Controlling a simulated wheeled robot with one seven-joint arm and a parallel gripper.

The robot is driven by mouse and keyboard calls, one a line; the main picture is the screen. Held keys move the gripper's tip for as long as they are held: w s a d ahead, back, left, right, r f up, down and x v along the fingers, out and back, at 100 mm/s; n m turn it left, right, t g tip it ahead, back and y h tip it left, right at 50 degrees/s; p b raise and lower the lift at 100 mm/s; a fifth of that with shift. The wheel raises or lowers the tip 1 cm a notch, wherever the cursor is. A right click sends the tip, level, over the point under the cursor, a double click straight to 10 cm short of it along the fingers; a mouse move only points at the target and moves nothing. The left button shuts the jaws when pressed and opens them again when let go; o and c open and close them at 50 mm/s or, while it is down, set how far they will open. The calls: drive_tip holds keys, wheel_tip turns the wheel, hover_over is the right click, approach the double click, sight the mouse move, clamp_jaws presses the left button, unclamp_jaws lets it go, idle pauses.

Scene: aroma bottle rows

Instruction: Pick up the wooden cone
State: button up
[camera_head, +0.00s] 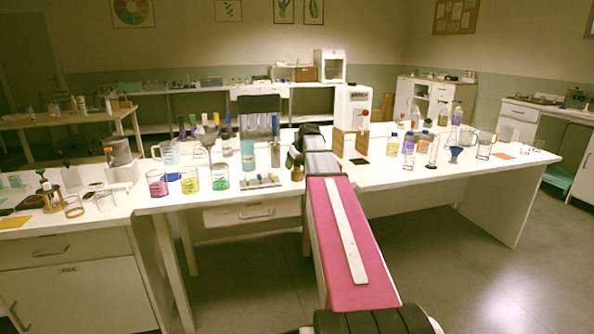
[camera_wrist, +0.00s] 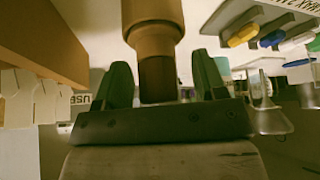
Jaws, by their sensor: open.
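The wooden cone (camera_wrist: 153,42) fills the upper middle of the wrist view, a brown stepped piece with a darker, narrower end toward my gripper. My gripper (camera_wrist: 162,80) is open, with one dark green finger on each side of that narrow end. Gaps show between the fingers and the wood, so it is not clamped. In the head view a small wooden piece (camera_head: 297,173), apparently the cone, stands on the white table just below the dark gripper (camera_head: 294,157). My arm hides part of the area around it, and the fingertips are not clear there.
A wooden stand (camera_head: 338,143) is right of my arm. Coloured beakers (camera_head: 190,180) stand further left, and glassware (camera_head: 433,150) stands at right.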

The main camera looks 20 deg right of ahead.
drive_tip(key=c, duration=1)
drive_tip(key=shift+r, duration=0.1)
